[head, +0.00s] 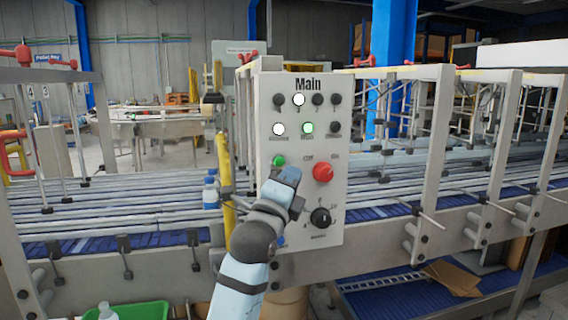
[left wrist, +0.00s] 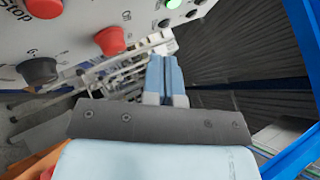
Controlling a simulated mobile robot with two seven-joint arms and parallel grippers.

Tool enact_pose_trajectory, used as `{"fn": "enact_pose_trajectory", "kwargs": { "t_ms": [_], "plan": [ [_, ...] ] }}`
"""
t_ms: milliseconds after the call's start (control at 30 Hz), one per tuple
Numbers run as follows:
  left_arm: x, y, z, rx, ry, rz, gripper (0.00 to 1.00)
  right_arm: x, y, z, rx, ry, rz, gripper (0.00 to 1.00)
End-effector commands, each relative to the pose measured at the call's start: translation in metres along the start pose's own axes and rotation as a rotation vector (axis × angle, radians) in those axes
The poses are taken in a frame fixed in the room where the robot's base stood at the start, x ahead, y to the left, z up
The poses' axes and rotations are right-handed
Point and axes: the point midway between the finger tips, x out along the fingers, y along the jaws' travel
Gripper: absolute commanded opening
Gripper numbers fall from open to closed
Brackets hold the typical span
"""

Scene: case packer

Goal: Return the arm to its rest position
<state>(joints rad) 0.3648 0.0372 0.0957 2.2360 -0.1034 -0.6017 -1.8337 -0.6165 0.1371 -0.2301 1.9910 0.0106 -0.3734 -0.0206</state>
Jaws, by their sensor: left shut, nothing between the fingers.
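My left arm comes up from the bottom of the head view, and its light-blue gripper (head: 290,178) is in front of the left half of the grey "Main" control panel (head: 300,88). In the left wrist view the blue fingers (left wrist: 165,72) are together with nothing between them. The panel's red knob (head: 323,171) is just right of the gripper, and its green button (head: 279,160) is just above it. In the wrist view the red knob (left wrist: 110,40) and a dark knob (left wrist: 38,71) are left of the fingers, apart from them. My right gripper is out of view.
Conveyor rails (head: 110,208) run left and right behind the panel. A grey upright post (head: 431,160) stands right of it. A green crate (head: 130,311) with a white bottle (head: 107,312) is at the bottom left. Flat cardboard (head: 452,277) lies low at the right.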

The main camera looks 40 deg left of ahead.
Motion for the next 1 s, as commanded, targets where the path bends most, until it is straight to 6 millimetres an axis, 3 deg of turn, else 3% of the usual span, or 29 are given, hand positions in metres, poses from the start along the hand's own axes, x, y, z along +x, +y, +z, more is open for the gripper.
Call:
{"fn": "enact_pose_trajectory", "kwargs": {
  "t_ms": [300, 367, 467, 567, 700, 767, 900, 1000],
  "plan": [
    [0.0, 0.001, -0.001, -0.003, 0.002, 0.002, 0.0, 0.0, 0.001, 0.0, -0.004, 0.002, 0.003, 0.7],
    [-0.005, 0.015, -0.009, -0.039, 0.021, 0.025, 0.0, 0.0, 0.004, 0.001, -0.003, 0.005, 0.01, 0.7],
    [-0.022, 0.053, -0.035, -0.162, 0.073, 0.093, 0.0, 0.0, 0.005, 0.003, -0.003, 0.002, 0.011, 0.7],
    [-0.054, 0.107, -0.071, -0.35, 0.131, 0.207, 0.0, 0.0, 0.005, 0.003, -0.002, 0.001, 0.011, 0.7],
    [-0.118, 0.181, -0.119, -0.64, 0.174, 0.4, 0.0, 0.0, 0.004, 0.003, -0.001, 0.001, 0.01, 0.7],
    [-0.15, 0.209, -0.137, -0.761, 0.175, 0.487, 0.0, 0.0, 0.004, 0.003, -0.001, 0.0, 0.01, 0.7],
    [-0.235, 0.265, -0.173, -1.035, 0.135, 0.7, 0.0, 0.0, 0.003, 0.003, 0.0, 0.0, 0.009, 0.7],
    [-0.303, 0.297, -0.193, -1.217, 0.07, 0.856, 0.0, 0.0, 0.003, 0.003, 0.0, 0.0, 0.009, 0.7]
  ]
}}
